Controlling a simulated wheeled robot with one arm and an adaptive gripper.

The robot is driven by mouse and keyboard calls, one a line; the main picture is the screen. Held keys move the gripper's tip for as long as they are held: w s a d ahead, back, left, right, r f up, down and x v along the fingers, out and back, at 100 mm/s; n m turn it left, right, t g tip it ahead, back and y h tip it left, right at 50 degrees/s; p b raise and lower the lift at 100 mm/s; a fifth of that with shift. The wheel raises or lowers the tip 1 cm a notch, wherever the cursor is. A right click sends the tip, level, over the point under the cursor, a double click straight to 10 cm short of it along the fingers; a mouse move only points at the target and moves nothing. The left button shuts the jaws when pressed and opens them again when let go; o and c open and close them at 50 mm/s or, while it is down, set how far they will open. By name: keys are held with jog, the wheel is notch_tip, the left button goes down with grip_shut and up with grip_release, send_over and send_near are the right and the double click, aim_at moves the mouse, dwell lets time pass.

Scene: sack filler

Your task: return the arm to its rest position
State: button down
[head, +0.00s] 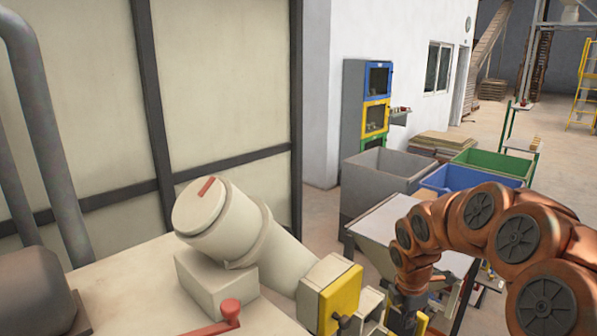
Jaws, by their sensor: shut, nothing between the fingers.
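My copper-coloured arm (483,217) enters from the lower right and arches over to the left, with its last link pointing down. My gripper (407,316) hangs at its end near the bottom edge of the head view, right of the yellow-faced box (341,300). It is shut and empty. Its fingertips are hard to make out against the machine parts around it. I cannot tell whether it touches any of them.
A cream machine with a cylindrical head (212,222) and a red lever (226,314) stands left of my gripper. A grey-topped table (385,222) is behind my arm. Grey (382,176), blue (452,179) and green (496,161) bins stand beyond. Open floor lies at the far right.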

jog(key=s+a+r+m+g, duration=0.1)
jog(key=s+a+r+m, duration=0.2)
jog(key=s+m, duration=0.7)
jog(key=s+a+r+m+g+y, duration=0.1)
jog(key=s+a+r+m, duration=0.2)
jog(key=s+m, duration=0.6)
jog(key=shift+s+a+r+m+g, duration=0.35)
jog(key=shift+s+a, duration=0.75)
jog(key=shift+s, duration=6.65)
